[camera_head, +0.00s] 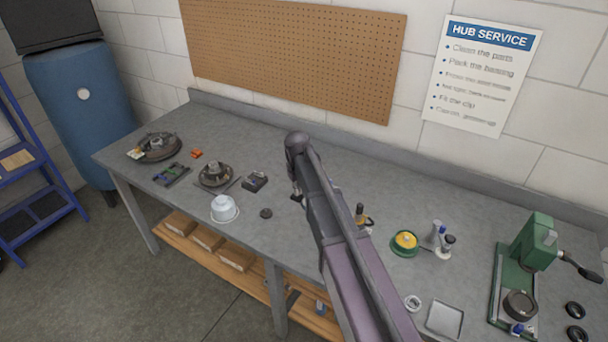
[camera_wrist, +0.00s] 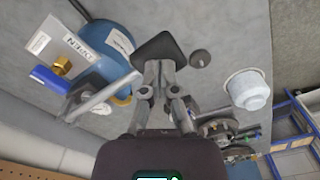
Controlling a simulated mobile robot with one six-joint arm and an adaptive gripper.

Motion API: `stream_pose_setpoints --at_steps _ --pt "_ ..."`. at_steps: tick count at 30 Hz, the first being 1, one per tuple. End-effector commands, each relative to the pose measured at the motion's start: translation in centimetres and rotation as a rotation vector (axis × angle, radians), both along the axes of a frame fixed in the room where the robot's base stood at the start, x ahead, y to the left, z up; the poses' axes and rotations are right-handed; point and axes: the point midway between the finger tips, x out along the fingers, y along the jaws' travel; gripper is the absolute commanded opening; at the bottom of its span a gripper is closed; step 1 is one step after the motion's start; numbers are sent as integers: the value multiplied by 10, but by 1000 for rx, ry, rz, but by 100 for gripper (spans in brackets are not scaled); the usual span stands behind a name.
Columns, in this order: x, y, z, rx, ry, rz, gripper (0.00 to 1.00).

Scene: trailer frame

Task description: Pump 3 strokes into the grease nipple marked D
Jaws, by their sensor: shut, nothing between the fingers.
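My gripper (camera_wrist: 160,72) is shut and empty in the wrist view; in the head view my arm hides most of it. A dark square block (camera_wrist: 158,46) shows just beyond the fingertips; I cannot tell whether they touch it. A brass fitting (camera_wrist: 61,65) and a blue handle (camera_wrist: 49,80) are next to the plate. I cannot make out any nipple marked D or clearly identify a grease pump.
A pegboard (camera_head: 300,50) hangs behind. Several wooden boxes (camera_head: 205,238) lie below.

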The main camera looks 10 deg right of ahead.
Motion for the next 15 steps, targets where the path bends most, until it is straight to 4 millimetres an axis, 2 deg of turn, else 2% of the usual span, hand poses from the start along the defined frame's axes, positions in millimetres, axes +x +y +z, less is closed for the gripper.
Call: stream_pose_setpoints --at_steps 2,8,15 --pt "0 0 -6 0 0 0 0" --pt "0 0 -3 0 0 0 0" --pt "1 -1 9 0 0 0 0"
